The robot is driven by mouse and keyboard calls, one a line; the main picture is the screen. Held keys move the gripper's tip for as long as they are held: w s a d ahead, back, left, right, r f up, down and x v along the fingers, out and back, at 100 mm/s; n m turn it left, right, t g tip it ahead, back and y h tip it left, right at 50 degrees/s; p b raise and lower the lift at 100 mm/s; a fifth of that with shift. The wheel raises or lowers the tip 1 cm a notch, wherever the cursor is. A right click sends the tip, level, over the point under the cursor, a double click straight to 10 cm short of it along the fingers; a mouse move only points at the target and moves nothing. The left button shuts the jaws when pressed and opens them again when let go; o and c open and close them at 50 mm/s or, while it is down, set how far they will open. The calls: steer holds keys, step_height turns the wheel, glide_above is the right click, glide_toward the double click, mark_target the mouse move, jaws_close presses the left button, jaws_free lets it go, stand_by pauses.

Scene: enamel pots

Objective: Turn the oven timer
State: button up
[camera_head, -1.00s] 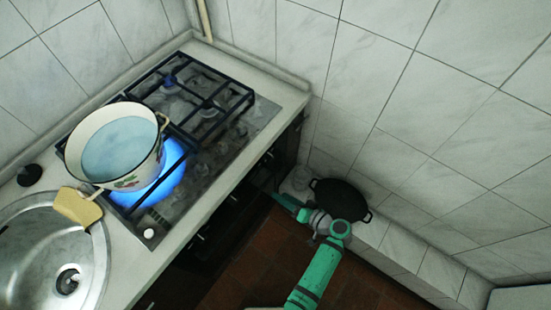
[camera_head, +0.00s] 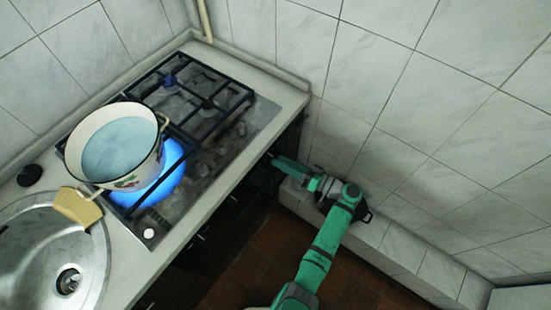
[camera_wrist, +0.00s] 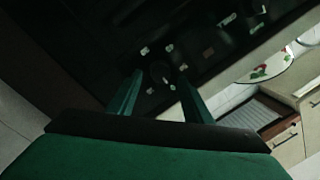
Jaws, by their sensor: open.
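The oven front (camera_head: 230,207) is dark and sits under the hob, seen at a steep angle in the head view. In the wrist view a dark panel (camera_wrist: 205,45) carries several small light marks, and a dark round knob (camera_wrist: 160,72) shows faintly among them. I cannot make out the timer's setting. My gripper (camera_wrist: 152,92) is open, its two green fingers pointing at the panel, one on each side of the knob. I cannot tell whether they touch it. In the head view my gripper (camera_head: 272,158) is at the counter's right end, close to the oven front.
A white enamel pot (camera_head: 118,148) of bluish liquid stands on a lit burner with blue flame. The sink (camera_head: 95,262) is at the left. Tiled walls close in the right side.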

mark_target(272, 158)
steer(key=shift+x, duration=1.7)
steer(key=c, duration=1)
steer(key=m, duration=0.6)
steer(key=shift+m+t, duration=0.3)
steer(key=shift+m, duration=0.1)
steer(key=m, duration=0.6)
steer(key=shift+t, duration=0.4)
steer(key=shift+y, duration=0.3)
